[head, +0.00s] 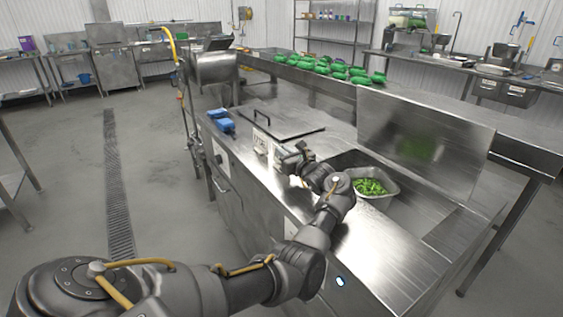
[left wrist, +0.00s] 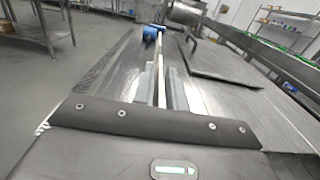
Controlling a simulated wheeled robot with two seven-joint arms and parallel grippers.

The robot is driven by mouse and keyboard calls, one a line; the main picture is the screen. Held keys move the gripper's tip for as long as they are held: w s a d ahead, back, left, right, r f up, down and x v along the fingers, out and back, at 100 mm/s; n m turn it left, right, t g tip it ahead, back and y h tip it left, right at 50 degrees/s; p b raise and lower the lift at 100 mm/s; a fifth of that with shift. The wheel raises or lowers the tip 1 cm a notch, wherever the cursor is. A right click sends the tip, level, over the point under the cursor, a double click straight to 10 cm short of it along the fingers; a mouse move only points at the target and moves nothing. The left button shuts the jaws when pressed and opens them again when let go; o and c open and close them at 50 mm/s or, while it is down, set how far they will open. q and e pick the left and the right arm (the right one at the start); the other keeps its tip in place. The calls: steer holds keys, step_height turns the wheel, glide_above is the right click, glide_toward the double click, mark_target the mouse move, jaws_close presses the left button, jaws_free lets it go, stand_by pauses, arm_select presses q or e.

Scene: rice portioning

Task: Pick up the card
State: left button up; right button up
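A white card (head: 261,143) with dark print stands upright at the left edge of the steel counter. My left gripper (head: 284,157) reaches over the counter right beside it. In the left wrist view, the card (left wrist: 160,75) shows nearly edge-on as a thin pale strip, between the two close-set fingers of my left gripper (left wrist: 163,88). I cannot tell whether the fingers press on it or stand slightly apart from it. My right gripper is not in view.
Blue items (head: 222,121) lie at the counter's far left corner. A dark flat lid (head: 288,126) with a handle lies behind the card. A pan of chopped greens (head: 372,187) sits to the right, below an upright steel panel (head: 425,140). Green packs (head: 335,68) line the rear counter.

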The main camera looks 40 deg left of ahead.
arm_select(q)
jaws_close()
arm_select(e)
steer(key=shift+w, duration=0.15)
